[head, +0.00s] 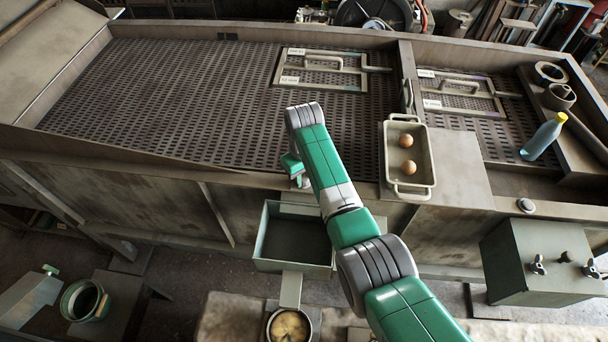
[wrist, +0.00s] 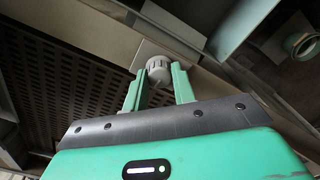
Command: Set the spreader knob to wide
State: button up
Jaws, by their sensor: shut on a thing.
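A pale ribbed round knob (wrist: 158,67) sits on a flat metal plate on the machine's edge, in the wrist view. I take it as the spreader knob. My gripper (wrist: 158,75) has one green finger on each side of it and is shut on it. In the head view my gripper (head: 298,178) is at the front rim of the perforated bed, above the open grey box, and my arm hides part of that spot. No setting mark on the knob is readable, so I cannot tell its position.
The perforated bed (head: 180,95) lies behind my gripper. An open grey box (head: 293,238) hangs below the rim. A box with black knobs (head: 530,262) is at front right.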

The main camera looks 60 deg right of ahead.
aim_at(304, 178)
jog(key=o, duration=1)
notch_tip(304, 178, up, 8)
jog(key=shift+f, duration=0.1)
